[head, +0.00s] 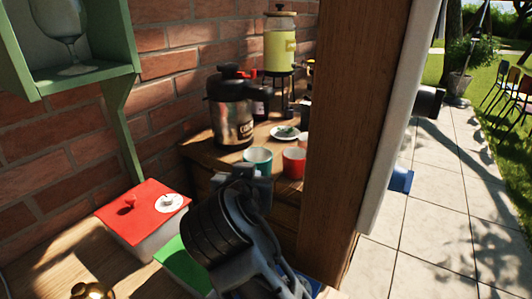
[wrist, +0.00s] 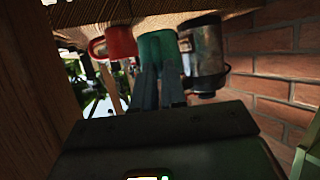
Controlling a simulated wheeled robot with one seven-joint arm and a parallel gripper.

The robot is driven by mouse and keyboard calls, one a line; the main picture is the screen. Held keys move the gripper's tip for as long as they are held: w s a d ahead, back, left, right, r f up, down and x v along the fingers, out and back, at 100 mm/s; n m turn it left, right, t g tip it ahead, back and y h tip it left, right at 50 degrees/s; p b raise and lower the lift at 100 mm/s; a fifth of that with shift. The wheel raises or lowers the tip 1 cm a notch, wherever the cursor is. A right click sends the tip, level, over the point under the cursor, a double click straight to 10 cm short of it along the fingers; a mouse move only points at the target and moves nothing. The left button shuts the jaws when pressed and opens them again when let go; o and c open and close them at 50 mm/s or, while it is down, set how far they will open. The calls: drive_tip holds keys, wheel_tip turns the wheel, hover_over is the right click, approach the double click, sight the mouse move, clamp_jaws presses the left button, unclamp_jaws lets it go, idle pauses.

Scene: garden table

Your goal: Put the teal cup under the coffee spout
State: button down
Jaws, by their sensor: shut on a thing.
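The teal cup (head: 257,158) is at the front edge of the wooden table (head: 199,152). My gripper (head: 250,172) is shut on it from the near side. In the wrist view, which is upside down, both fingers (wrist: 159,82) meet the teal cup (wrist: 156,48). I cannot tell whether its base touches the table. The coffee dispenser (head: 231,118), steel with a black top, stands behind and left of the cup. It also shows beside the cup in the wrist view (wrist: 200,42). Its spout is not clear in either view, and the space under it is not clearly visible.
A red cup (head: 293,162) stands close right of the teal cup. A plate (head: 285,132) and a yellow drink dispenser (head: 279,48) are farther back. A wooden post (head: 352,130) rises at right, a brick wall (head: 170,95) at left. A red-lidded box (head: 140,208) is front left.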

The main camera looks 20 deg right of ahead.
sight(262, 149)
drive_tip(key=w+d+p, duration=0.1)
drive_tip(key=w+d, duration=0.1)
drive_tip(key=w, duration=0.3)
drive_tip(key=w+d+p, duration=0.1)
drive_tip(key=w+d, duration=0.2)
drive_tip(key=w, duration=0.2)
drive_tip(key=w+d+p, duration=0.1)
drive_tip(key=w+d, duration=0.2)
drive_tip(key=w, duration=0.2)
drive_tip(key=shift+w+d, duration=0.25)
drive_tip(key=shift+w, duration=0.05)
drive_tip(key=shift+f+p, duration=0.4)
drive_tip(key=shift+f, duration=1.35)
drive_tip(key=shift+f, duration=0.1)
drive_tip(key=shift+f+b, duration=0.1)
drive_tip(key=shift+b, duration=0.2)
drive_tip(key=c, duration=1.2)
unclamp_jaws()
